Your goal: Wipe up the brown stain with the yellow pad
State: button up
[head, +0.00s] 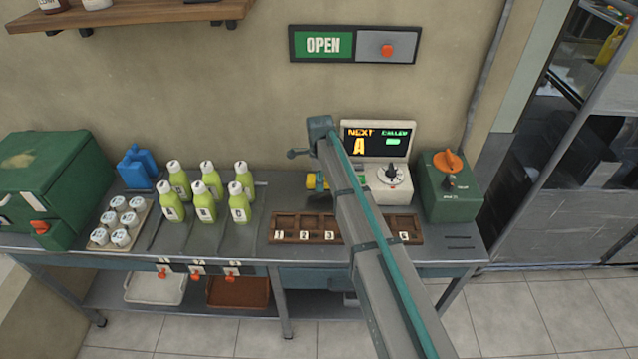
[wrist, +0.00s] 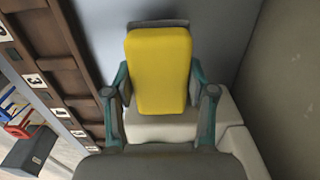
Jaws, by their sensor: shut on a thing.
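The yellow pad (wrist: 160,70) is held between the two fingers of my gripper (wrist: 160,92) in the wrist view. The gripper is shut on its sides. A small yellow part of it also shows in the head view (head: 312,181), left of my arm and behind the wooden numbered tray. Most of the gripper is hidden by my arm there. I cannot make out the brown stain in either view; my arm and the pad cover part of the counter. I cannot tell whether the pad touches the counter.
The wooden tray (head: 290,237) lies along the counter's front. A white display unit with a dial (head: 389,184) and a green box with an orange knob (head: 450,185) stand right of the pad. Several green bottles (head: 205,190) stand to the left.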

jog(key=shift+r+p, duration=0.85)
jog(key=shift+r, duration=1.3)
jog(key=shift+s, duration=0.1)
